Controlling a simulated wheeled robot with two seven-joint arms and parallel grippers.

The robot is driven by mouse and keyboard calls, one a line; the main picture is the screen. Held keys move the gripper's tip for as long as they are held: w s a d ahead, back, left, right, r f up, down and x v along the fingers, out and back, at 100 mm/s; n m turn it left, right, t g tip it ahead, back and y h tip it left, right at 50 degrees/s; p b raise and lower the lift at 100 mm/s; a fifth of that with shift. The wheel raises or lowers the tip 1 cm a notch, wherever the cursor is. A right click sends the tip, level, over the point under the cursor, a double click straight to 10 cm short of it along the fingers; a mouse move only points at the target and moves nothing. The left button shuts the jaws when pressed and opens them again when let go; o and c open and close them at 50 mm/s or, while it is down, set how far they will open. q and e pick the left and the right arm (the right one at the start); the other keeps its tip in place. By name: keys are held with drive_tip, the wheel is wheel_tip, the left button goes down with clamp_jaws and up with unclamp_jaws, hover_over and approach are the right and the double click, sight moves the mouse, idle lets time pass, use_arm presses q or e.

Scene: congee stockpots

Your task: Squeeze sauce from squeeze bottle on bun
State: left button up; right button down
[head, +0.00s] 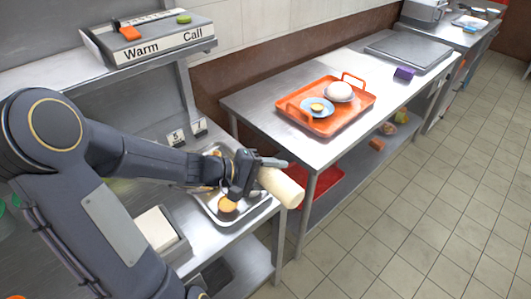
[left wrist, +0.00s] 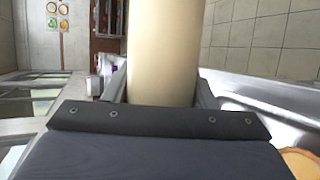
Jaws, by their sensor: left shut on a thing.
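My left gripper (head: 262,174) is shut on a cream squeeze bottle (head: 284,188). The bottle is tilted and sticks out to the right, past the edge of a steel tray (head: 254,215). In the left wrist view the bottle (left wrist: 162,52) stands between the two fingers; its nozzle cannot be made out. A round orange-brown piece (head: 228,204), perhaps a bun half, lies in the steel tray below my gripper. It also shows at the lower right of the left wrist view (left wrist: 300,161). My right gripper is not in view.
An orange tray (head: 291,112) on the far steel table (head: 260,97) holds a blue plate (head: 328,113) with a small bun-like piece and a white rounded thing (head: 339,91). A purple box (head: 404,73) stands farther right. A white-topped container (head: 156,231) sits left of the steel tray.

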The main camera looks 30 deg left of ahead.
use_arm(q)
drive_tip(key=n+h+p, duration=0.1)
drive_tip(key=n+p, duration=0.1)
drive_tip(key=n+h+p, duration=0.1)
drive_tip(key=shift+w+a+r+h, duration=0.15)
drive_tip(key=shift+a+r+h, duration=0.15)
drive_tip(key=shift+a, duration=0.05)
drive_tip(key=shift+f+n+h+p, duration=0.1)
drive_tip(key=shift+n+h+p, duration=0.3)
drive_tip(key=shift+n+p, duration=0.15)
drive_tip(key=a+n+h, duration=0.1)
drive_tip(key=n+t+h, duration=0.1)
drive_tip(key=n, duration=0.1)
drive_tip(key=shift+w+a+f, duration=0.2)
drive_tip(key=shift+w+a, duration=0.15)
drive_tip(key=n, duration=0.1)
drive_tip(key=a+n+t+h, duration=0.1)
drive_tip(key=n, duration=0.1)
drive_tip(key=shift+w+r+t, duration=0.15)
drive_tip(key=shift+w+t, duration=0.05)
drive_tip(key=shift+t, duration=0.1)
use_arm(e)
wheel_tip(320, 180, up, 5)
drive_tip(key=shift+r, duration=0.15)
use_arm(q)
drive_tip(key=shift+o, duration=0.7)
drive_tip(key=c, duration=0.4)
